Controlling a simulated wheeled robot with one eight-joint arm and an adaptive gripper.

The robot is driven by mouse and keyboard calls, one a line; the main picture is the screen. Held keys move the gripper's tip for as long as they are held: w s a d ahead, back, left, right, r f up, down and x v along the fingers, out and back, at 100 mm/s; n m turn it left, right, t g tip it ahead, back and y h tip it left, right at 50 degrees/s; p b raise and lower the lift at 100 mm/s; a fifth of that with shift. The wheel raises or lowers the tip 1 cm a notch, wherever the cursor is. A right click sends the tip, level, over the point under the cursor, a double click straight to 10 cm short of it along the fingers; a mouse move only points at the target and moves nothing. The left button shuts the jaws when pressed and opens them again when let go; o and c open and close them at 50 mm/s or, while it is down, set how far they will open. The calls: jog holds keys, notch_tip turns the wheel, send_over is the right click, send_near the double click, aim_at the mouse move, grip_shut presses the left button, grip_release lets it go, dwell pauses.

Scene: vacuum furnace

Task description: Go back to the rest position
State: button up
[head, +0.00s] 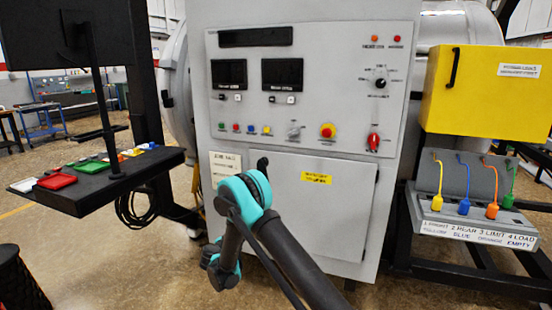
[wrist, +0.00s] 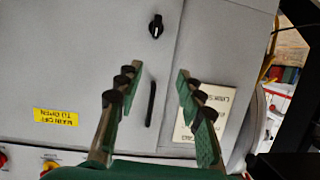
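My gripper (wrist: 158,82) shows in the wrist view with its two green-padded fingers spread apart and nothing held between them. It faces the grey cabinet door (wrist: 75,85), which appears upside down there. A black vertical handle (wrist: 151,104) shows between the fingers, and neither finger is seen closed on it. In the head view my teal and black arm (head: 245,195) reaches in front of the lower cabinet door (head: 325,225). The gripper's fingers cannot be made out in the head view.
The grey control cabinet (head: 310,90) carries displays, buttons and a red knob. A black button console (head: 100,178) juts out at left. A yellow box (head: 485,95) and a grey rack with coloured plugs (head: 470,200) stand at right. Some floor is clear at lower left.

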jog(key=w+d+r+n+t+y, duration=0.1)
jog(key=d+r+n+t+y, duration=0.2)
jog(key=r, duration=1.1)
jog(key=w+d+r+n+t+y, duration=0.15)
jog(key=d+r+y, duration=0.25)
jog(key=r, duration=1)
jog(key=s+d+r+n+g+y, duration=0.2)
jog(key=s+r+n+y, duration=0.15)
jog(key=s, duration=0.25)
jog(key=s+d+f+m+g+h, duration=0.1)
jog(key=s+d+f+g, duration=0.3)
jog(key=s+d, duration=0.5)
jog(key=s+d+f+m+g+h, duration=0.1)
jog(key=s+d+f+g+h, duration=0.2)
jog(key=s+d+f, duration=0.5)
jog(key=s+d+f+m+g+h, duration=0.2)
jog(key=s+d+f+g, duration=0.3)
jog(key=s, duration=1.7)
jog(key=d, duration=0.5)
jog(key=shift+s+d+f, duration=0.2)
jog(key=shift+s+f, duration=0.15)
jog(key=shift+f, duration=0.05)
